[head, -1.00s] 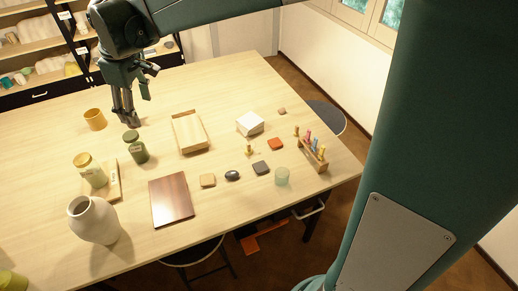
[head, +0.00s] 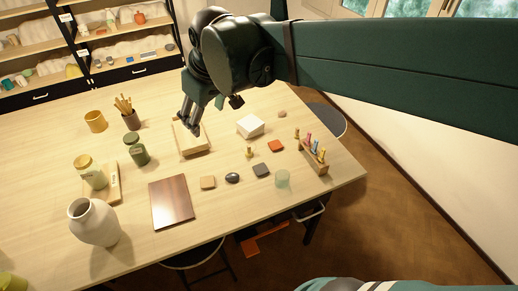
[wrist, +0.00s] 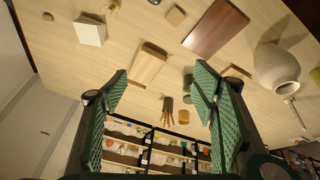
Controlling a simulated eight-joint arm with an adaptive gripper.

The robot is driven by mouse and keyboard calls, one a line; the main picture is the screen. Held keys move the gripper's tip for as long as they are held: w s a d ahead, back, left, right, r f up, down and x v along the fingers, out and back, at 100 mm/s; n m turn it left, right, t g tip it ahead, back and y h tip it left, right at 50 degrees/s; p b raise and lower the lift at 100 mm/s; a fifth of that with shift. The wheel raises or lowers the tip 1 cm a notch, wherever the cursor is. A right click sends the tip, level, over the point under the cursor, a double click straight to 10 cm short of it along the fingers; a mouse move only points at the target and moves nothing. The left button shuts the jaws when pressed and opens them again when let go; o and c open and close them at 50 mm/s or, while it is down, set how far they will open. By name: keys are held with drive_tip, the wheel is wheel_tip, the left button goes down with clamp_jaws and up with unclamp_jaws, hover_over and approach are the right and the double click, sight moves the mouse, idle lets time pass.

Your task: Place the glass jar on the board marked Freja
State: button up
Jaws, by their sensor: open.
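Two lidded jars stand at the left of the table in the head view. One is a dark green jar (head: 138,153) with a pale label, upright on the bare table. The other is a yellowish-green jar (head: 92,178), upright on a light wooden board (head: 114,190) with a label too small to read. A dark brown board (head: 171,203) lies bare to the right. I cannot read Freja on any board. My gripper (head: 188,124) is open and empty above the shallow wooden tray, to the right of both jars. In the wrist view its fingers (wrist: 160,72) stand apart.
The wooden tray (head: 182,149), a white box (head: 250,126), a white vase (head: 95,224), a brush pot (head: 132,122) and a yellow cup (head: 95,121) stand around.

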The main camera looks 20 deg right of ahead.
drive_tip(key=s+d+f+m+t, duration=0.1)
drive_tip(key=s+d+f+m, duration=0.1)
drive_tip(key=s+d, duration=0.3)
drive_tip(key=s+d+f+m+t+h, duration=0.1)
drive_tip(key=s+d+f+m, duration=0.2)
drive_tip(key=s, duration=0.7)
drive_tip(key=d+f, duration=0.1)
drive_tip(key=d, duration=0.1)
drive_tip(key=shift+d+f, duration=0.35)
drive_tip(key=shift+f, duration=0.05)
